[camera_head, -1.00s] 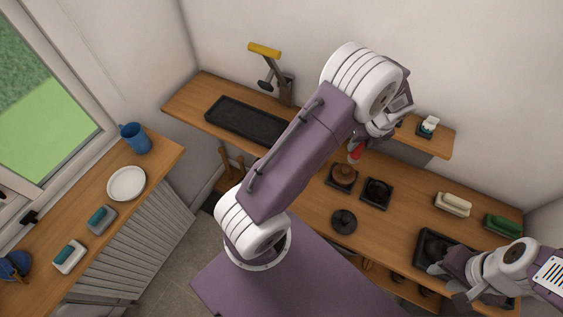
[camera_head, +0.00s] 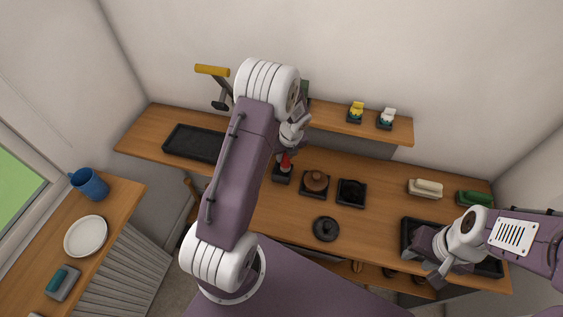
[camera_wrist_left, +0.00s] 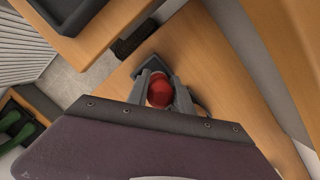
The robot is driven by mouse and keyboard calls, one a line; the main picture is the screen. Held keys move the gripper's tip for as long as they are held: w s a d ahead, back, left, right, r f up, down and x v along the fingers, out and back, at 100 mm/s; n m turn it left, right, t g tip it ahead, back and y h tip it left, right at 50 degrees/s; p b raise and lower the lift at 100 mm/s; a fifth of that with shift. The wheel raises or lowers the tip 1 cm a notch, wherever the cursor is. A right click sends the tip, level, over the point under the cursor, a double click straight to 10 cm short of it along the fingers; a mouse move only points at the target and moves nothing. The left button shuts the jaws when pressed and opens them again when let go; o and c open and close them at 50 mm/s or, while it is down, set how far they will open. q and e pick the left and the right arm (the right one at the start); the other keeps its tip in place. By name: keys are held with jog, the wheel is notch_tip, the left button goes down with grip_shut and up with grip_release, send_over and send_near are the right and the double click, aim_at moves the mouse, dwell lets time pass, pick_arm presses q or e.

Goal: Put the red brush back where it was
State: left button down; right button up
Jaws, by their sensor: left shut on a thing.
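The red brush (camera_head: 285,161) is in my left gripper (camera_head: 288,151), upright over a small black square holder (camera_head: 281,177) on the bench. In the left wrist view its round red top (camera_wrist_left: 159,92) sits between the two fingers of the left gripper (camera_wrist_left: 160,90), with the dark holder (camera_wrist_left: 151,62) around and behind it. The brush's lower end is hidden, so I cannot tell whether it rests in the holder. My right gripper (camera_head: 433,262) is over the black tray at the bench's right end, its fingers apart, with nothing seen between them.
Right of the brush are a brown round-topped piece (camera_head: 316,180) in a holder, another black holder (camera_head: 351,193) and a round black lid (camera_head: 325,229). Cream (camera_head: 425,188) and green (camera_head: 474,198) brushes lie further right. A raised shelf (camera_head: 360,126) stands behind. A long black tray (camera_head: 190,143) is at left.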

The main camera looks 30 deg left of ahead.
aim_at(282, 163)
pick_arm(q)
jog(key=shift+s+a+f, duration=0.2)
jog(key=shift+a+f, duration=0.2)
jog(key=shift+a, duration=0.1)
notch_tip(282, 163, down, 3)
jog(key=shift+f+b, duration=0.2)
jog(key=shift+b, duration=0.1)
jog(key=shift+f, duration=0.3)
jog(key=shift+f, duration=0.15)
jog(key=c, duration=1.4)
grip_release()
jog(key=shift+d, duration=0.1)
